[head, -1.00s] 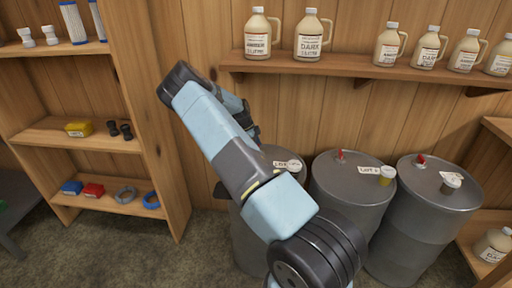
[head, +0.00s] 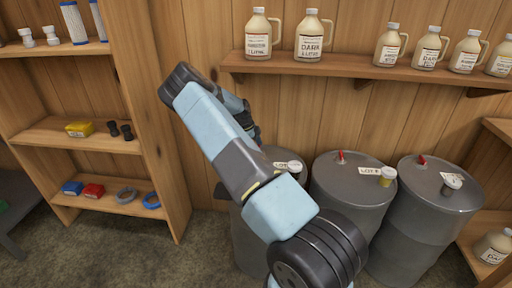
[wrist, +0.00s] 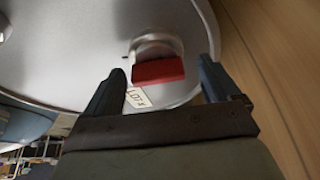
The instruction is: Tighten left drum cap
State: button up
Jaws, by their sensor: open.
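The left drum (head: 248,240) is grey and stands behind my arm in the head view, which hides part of its lid. A pale label and a small whitish cap (head: 296,166) show at the lid's right side. In the wrist view the drum lid (wrist: 80,40) fills the upper left. A red block (wrist: 158,71) with a pale ring-like part behind it sits on the lid near the rim; I cannot tell whether this is the cap. My gripper (wrist: 158,82) is open, its fingers on either side of the red block, with no clear contact. A "LOT" label lies beside the left finger.
Two more grey drums, the middle one (head: 345,205) and the right one (head: 425,220), stand close by on the right. Jugs line a wall shelf (head: 360,72) above. A wooden rack (head: 165,150) is on the left. Open floor (head: 150,255) lies in front of it.

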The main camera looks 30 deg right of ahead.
jog(key=shift+r, duration=0.1)
jog(key=v, duration=0.7)
jog(key=shift+r, duration=0.1)
jog(key=shift+a, duration=0.1)
dwell(0.3)
